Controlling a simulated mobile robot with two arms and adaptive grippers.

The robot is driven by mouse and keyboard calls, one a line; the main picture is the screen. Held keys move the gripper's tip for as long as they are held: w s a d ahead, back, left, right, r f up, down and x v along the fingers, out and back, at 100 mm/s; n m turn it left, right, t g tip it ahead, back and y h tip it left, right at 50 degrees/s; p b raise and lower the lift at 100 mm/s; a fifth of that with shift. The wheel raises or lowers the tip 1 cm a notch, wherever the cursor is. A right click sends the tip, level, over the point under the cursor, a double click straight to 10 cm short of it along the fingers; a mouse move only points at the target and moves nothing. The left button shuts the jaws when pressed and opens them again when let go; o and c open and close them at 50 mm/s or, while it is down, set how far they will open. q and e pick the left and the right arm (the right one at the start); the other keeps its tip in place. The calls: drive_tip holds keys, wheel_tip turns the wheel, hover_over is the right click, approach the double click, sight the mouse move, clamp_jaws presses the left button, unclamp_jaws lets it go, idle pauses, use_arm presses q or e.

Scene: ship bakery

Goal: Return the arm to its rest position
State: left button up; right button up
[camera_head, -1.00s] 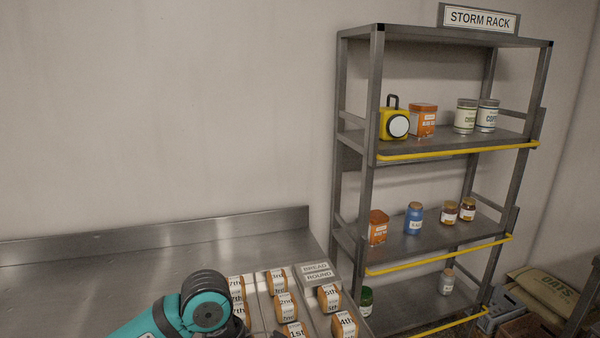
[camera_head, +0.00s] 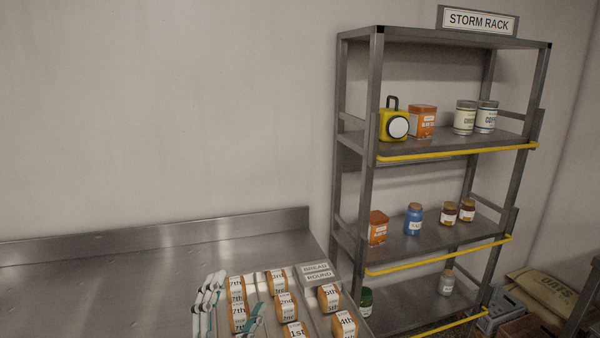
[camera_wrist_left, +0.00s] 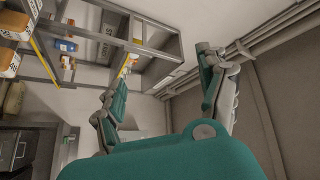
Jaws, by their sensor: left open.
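My left gripper (camera_head: 228,312) shows at the bottom of the head view, over the steel counter at the left edge of the bread tray. Its fingers are spread and nothing is between them. In the left wrist view the two fingers (camera_wrist_left: 165,98) stand wide apart, with wall and rack behind them. Labelled bread loaves (camera_head: 285,305) lie in rows beside the gripper. I cannot tell whether a finger touches the nearest loaf. My right gripper is in neither view.
A steel counter (camera_head: 120,285) with a raised back edge lies at left, mostly bare. The storm rack (camera_head: 373,140) stands at right with jars, tins and a yellow timer (camera_head: 392,125). A bread round sign (camera_head: 318,272) stands behind the loaves. An oats sack (camera_head: 548,290) lies at far right.

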use_arm(q)
drive_tip(key=s+a+f+n+g+y, duration=0.3)
drive_tip(key=a+f+n+g, duration=0.1)
drive_tip(key=f, duration=0.5)
drive_tip(key=s+a+f+n+g+y, duration=0.25)
drive_tip(key=a+f+n+g, duration=0.2)
drive_tip(key=f, duration=0.45)
drive_tip(key=s+a+f+n+g, duration=0.1)
drive_tip(key=s+f+g, duration=0.4)
drive_tip(key=s, duration=0.4)
drive_tip(key=s+a+f+n+g, duration=0.1)
drive_tip(key=s+f+n+g, duration=0.1)
drive_tip(key=s+f+g, duration=0.4)
drive_tip(key=s+f, duration=0.2)
drive_tip(key=f, duration=1.1)
drive_tip(key=s+f, duration=0.2)
drive_tip(key=f, duration=1.1)
drive_tip(key=s+a+f, duration=0.2)
drive_tip(key=s+f, duration=1.4)
drive_tip(key=f, duration=0.1)
drive_tip(key=shift+s+a+f, duration=0.15)
drive_tip(key=shift+a+f, duration=0.05)
drive_tip(key=shift+f, duration=0.05)
drive_tip(key=shift+m+y, duration=0.25)
